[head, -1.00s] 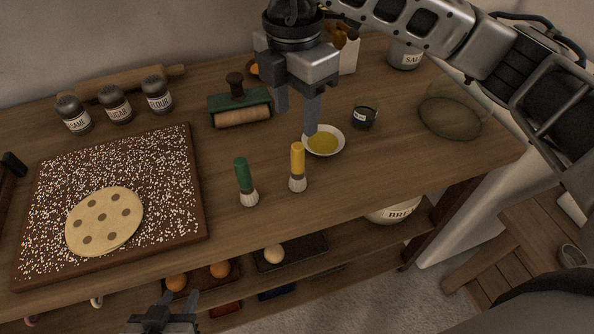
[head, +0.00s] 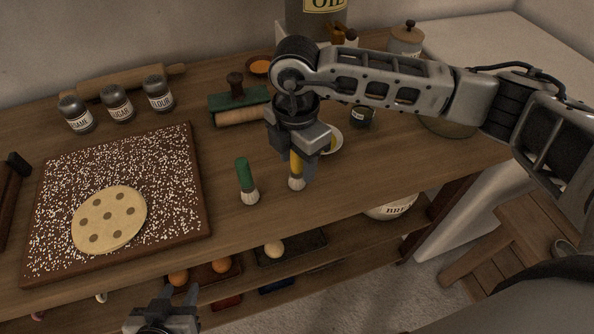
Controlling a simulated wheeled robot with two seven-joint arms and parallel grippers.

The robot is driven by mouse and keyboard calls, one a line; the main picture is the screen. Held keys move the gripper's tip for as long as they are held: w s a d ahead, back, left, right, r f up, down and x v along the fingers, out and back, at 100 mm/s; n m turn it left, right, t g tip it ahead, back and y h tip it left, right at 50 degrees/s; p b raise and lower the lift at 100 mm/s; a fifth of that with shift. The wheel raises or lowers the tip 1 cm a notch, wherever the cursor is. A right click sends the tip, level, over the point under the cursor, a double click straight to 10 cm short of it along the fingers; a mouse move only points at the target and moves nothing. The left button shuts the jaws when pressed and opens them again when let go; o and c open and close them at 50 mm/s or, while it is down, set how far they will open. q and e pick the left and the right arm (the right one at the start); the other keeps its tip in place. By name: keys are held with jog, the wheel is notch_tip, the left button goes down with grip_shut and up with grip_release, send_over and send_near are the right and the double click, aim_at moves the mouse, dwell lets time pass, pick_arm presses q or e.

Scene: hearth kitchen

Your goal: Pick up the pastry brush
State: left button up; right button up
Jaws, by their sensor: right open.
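Two brushes with pale bristles stand upright on the wooden table, bristles down. One has a green handle (head: 245,178). The other has a yellow handle (head: 296,165), its upper part hidden by my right gripper. My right gripper (head: 294,168) points down over the yellow brush, open, with its fingers around or just beside the handle; I cannot tell whether they touch it. My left gripper (head: 165,305) is low at the bottom left, in front of the table; its jaw state is unclear.
A white bowl (head: 335,140) is partly hidden behind my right gripper, with a small dark jar (head: 362,116) near it. A green-framed roller (head: 238,108) lies behind the brushes. A sprinkle-covered board (head: 60,180) with a round cookie (head: 110,219) is at left. Shaker jars (head: 118,103) stand behind.

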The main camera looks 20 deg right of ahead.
grip_shut()
jog(key=shift+r, duration=0.2)
